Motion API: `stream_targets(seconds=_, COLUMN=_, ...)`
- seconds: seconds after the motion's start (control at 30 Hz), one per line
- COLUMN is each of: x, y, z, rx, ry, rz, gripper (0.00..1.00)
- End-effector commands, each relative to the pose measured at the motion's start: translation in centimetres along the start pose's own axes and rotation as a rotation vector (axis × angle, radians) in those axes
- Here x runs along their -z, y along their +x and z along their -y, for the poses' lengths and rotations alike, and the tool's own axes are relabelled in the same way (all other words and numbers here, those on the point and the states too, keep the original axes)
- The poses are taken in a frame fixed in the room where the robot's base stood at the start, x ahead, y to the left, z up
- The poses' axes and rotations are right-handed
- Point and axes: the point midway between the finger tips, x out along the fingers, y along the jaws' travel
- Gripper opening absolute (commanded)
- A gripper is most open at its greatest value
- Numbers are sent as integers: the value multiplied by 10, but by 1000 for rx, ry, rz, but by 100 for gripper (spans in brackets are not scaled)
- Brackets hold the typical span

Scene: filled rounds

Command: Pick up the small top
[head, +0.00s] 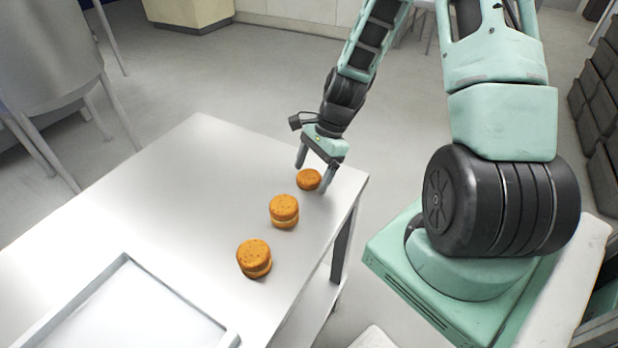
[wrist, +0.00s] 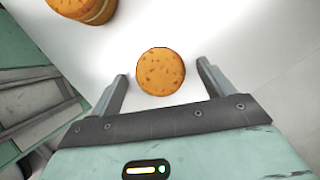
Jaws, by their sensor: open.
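The small top (head: 308,179) is a single round, orange-brown and speckled, lying on the white table near its far right corner. In the wrist view the small top (wrist: 160,71) lies between the two fingers, with a gap on each side. My gripper (head: 313,178) is open and points down at it, one finger to either side. I cannot tell exactly how high the fingertips are above the table.
Two stacked filled rounds, a middle one (head: 284,211) and a nearer one (head: 254,258), stand in a row towards the front. A white tray (head: 122,262) lies at the front left. The table (head: 185,180) is clear at its back left.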

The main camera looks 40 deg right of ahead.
Motion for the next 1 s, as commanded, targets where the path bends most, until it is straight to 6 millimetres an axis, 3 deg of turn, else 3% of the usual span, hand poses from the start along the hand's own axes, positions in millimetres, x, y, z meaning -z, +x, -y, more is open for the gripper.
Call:
stream_targets(seconds=0.1, x=0, y=0, z=0, rx=0, ry=0, rz=0, gripper=81)
stream_targets(seconds=0.23, x=0, y=0, z=0, rx=0, ry=0, rz=0, gripper=48)
stream_targets(seconds=0.27, x=0, y=0, z=0, rx=0, ry=0, rz=0, gripper=45)
stream_targets(seconds=0.73, x=-2, y=-7, z=1, rx=2, ry=-1, rz=-2, gripper=45)
stream_targets(seconds=1.0, x=-16, y=-42, z=1, rx=5, ry=-2, rz=-5, gripper=45)
